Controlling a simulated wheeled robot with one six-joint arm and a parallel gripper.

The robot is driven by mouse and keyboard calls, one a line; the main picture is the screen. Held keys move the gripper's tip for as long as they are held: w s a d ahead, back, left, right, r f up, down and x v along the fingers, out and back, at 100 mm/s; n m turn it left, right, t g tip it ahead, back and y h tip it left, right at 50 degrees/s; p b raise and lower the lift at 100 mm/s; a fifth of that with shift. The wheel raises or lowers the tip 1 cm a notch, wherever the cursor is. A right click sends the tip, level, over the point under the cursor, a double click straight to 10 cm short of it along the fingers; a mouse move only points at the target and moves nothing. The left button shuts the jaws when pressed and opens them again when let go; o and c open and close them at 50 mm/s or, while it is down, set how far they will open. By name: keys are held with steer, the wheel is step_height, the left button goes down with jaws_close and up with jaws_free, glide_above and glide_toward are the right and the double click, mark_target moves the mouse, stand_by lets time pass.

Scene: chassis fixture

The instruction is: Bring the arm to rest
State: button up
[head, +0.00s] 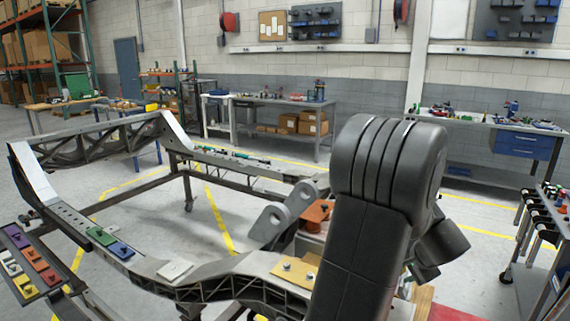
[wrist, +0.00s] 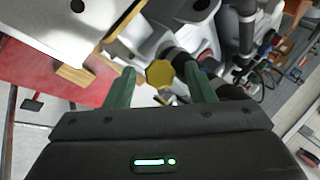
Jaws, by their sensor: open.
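My gripper (wrist: 158,88) shows in the wrist view. Its two green fingers stand apart, with a gap between them. A yellow, many-sided piece (wrist: 160,73) shows in that gap, beyond the fingertips; I cannot tell how far off it is. In the head view my dark arm (head: 375,200) is raised and folded at the right of centre. It hides part of the fixture, and my gripper does not show there.
A grey chassis frame (head: 185,272) spans the left and centre. Colored blocks (head: 103,236) lie on its near rail. A tool cart (head: 545,235) stands at the right edge. Workbenches (head: 285,102) line the back wall. Open floor (head: 155,212) shows inside the frame.

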steer(key=n+p, duration=0.1)
steer(key=p, duration=0.1)
steer(key=n+g+h+p, duration=0.1)
steer(key=p, duration=0.1)
steer(key=n+g+p, duration=0.1)
steer(key=n+p, duration=0.1)
steer(key=shift+w+a+r+h, duration=0.15)
steer(key=shift+a+r+h, duration=0.05)
steer(key=shift+r+h, duration=0.1)
steer(key=shift+f+n+g+h+p, duration=0.15)
steer(key=shift+n+g+h+p, duration=0.35)
steer(key=shift+p, duration=0.45)
steer(key=shift+f, duration=0.1)
